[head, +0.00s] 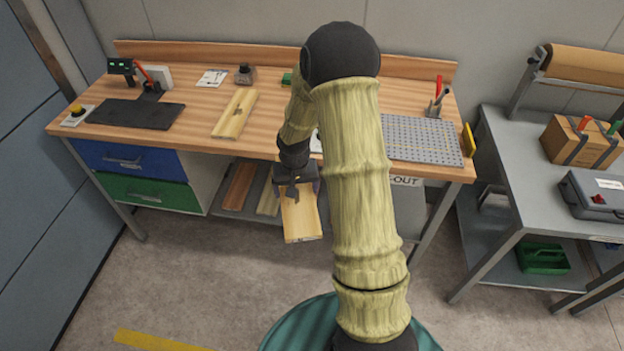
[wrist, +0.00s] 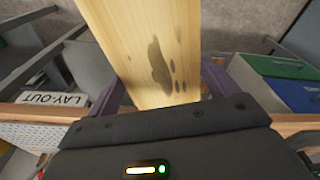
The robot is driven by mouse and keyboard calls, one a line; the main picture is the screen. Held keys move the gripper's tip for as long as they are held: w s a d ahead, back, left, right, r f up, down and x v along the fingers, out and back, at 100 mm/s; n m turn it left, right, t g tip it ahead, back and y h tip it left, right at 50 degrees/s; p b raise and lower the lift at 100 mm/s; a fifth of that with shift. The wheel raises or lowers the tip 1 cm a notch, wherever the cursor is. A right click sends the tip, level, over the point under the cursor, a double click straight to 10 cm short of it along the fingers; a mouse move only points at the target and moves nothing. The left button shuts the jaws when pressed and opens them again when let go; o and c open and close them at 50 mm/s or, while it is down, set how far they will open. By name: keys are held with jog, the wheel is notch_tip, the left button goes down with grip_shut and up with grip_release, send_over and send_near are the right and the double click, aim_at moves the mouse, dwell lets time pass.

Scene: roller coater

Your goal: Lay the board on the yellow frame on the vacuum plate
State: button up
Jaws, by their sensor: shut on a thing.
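A pale wooden board (head: 300,220) is held in my gripper (head: 297,188), in front of the bench's front edge and above the floor. The wrist view shows the board (wrist: 150,40) between the purple fingers, with dark stains near the held end. My gripper is shut on that end; the other end sticks out away from the bench. The grey perforated vacuum plate (head: 425,143) lies at the right of the bench top, its left part hidden behind my arm. I cannot make out a yellow frame on its visible part.
A yellow piece (head: 469,140) stands at the plate's right edge. A lower shelf holds more boards (head: 240,186). A grey table (head: 545,180) stands right.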

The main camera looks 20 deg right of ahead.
jog(key=w+a+f+n, duration=0.1)
jog(key=a+f+n, duration=0.2)
jog(key=a+f, duration=0.3)
jog(key=shift+a+f, duration=0.3)
jog(key=shift+a, duration=0.15)
jog(key=shift+w, duration=0.1)
